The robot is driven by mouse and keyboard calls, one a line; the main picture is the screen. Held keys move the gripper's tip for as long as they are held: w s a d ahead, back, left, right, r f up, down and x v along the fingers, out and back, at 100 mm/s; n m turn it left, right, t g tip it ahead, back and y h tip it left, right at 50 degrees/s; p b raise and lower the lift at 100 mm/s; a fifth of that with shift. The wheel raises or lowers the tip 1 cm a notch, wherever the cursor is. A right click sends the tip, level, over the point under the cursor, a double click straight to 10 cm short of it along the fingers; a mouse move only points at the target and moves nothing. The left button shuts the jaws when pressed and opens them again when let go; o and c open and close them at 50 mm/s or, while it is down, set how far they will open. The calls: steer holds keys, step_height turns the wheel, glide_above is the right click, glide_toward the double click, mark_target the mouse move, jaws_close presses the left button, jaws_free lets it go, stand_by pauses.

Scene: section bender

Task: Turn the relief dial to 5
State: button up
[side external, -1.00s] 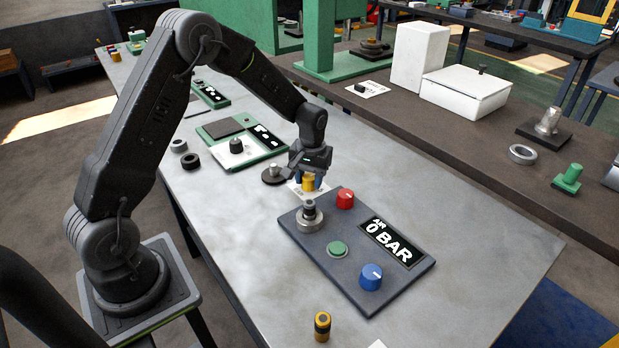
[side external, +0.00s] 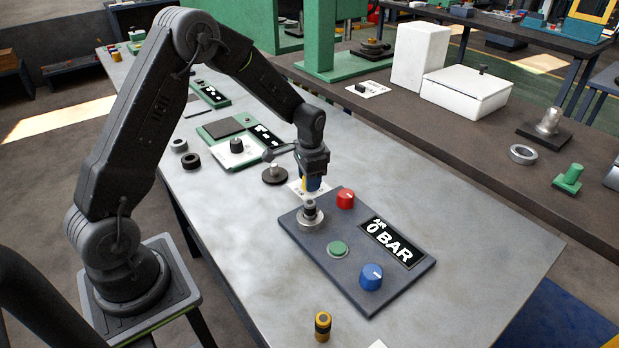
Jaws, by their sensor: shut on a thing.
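My gripper (side external: 313,184) points down just beyond the far left edge of the dark control panel (side external: 318,262). It is shut on a small yellow piece (side external: 304,184), mostly hidden behind a finger. I cannot tell whether this piece is held free or stands on something. The panel carries a red knob (side external: 345,198), a blue knob (side external: 371,276) with a white mark, a green button (side external: 338,249) and a metal fitting with a dark top (side external: 309,214). Its display (side external: 391,241) reads "AIR 0 BAR". No label shows which knob is the relief dial.
A white card (side external: 296,189) lies partly under my gripper. A round dark base with a metal post (side external: 274,174) stands close on the left. A green-edged panel with a black knob (side external: 236,146) lies farther back. A yellow-and-black cylinder (side external: 322,326) stands at the front. The table's left front is clear.

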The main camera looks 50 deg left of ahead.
steer(key=shift+r+m, duration=0.1)
steer(key=shift+m, duration=0.6)
steer(key=o, duration=0.9)
steer(key=r, duration=1.3)
steer(key=shift+s+d+r, duration=0.15)
steer(key=shift+d+r, duration=0.1)
steer(key=shift+r, duration=0.1)
steer(key=s+d+r+n+t, duration=0.1)
steer(key=s+d+r+t, duration=0.1)
steer(key=s+d+r, duration=0.4)
steer(key=s+d+r+n+t, duration=0.1)
steer(key=s+d, duration=0.1)
steer(key=s, duration=0.4)
steer(key=s+d+r+n+t, duration=0.1)
steer(key=s+d, duration=0.1)
steer(key=s, duration=0.4)
steer(key=s+d+r+n+t, duration=0.1)
steer(key=s, duration=0.5)
steer(key=shift+s+d+n+h, duration=0.15)
steer(key=shift+d+n+h, duration=0.15)
steer(key=shift+d, duration=0.1)
